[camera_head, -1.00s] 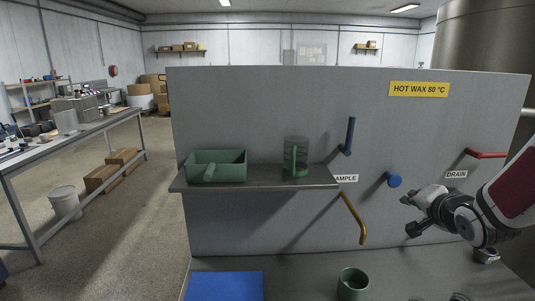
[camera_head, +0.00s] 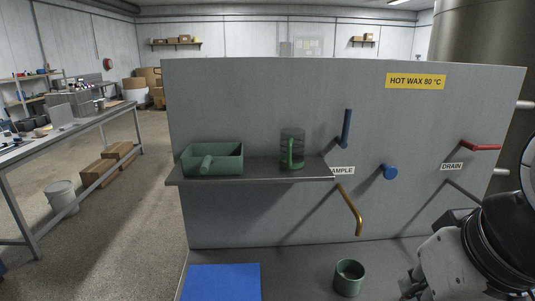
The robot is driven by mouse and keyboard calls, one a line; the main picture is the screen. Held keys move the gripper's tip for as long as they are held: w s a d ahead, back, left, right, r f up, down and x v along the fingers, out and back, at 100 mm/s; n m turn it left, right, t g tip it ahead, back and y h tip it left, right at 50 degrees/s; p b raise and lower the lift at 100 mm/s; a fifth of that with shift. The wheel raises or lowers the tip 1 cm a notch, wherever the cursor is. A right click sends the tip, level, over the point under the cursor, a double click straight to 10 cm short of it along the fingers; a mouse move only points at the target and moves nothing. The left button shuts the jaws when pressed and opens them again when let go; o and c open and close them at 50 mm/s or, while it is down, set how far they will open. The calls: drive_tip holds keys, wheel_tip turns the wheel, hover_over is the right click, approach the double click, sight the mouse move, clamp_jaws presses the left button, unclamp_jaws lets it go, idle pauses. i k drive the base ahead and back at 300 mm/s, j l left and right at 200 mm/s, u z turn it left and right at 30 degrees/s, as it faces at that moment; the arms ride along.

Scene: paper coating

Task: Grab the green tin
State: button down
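A small open green tin (camera_head: 349,278) stands upright on the lower grey counter, below the brass spout. A green see-through mug-like vessel (camera_head: 292,150) with a solid green handle stands on the shelf above. A green rectangular tray (camera_head: 226,161) with a handle sits at the left on the same shelf. My gripper (camera_head: 412,284) is at the lower right, right of the tin and apart from it. It is partly cut off by the bottom edge, and its fingers cannot be made out clearly.
A blue mat (camera_head: 222,283) lies on the counter left of the tin. The brass spout (camera_head: 350,209) hangs above the tin. The grey panel behind has a blue lever (camera_head: 346,128), a blue knob (camera_head: 389,172) and a red drain handle (camera_head: 481,147). The counter between mat and tin is clear.

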sight(349, 273)
drive_tip(key=i+j, duration=0.1)
drive_tip(key=j, duration=0.5)
drive_tip(key=i+j+z, duration=0.15)
drive_tip(key=j, duration=1.05)
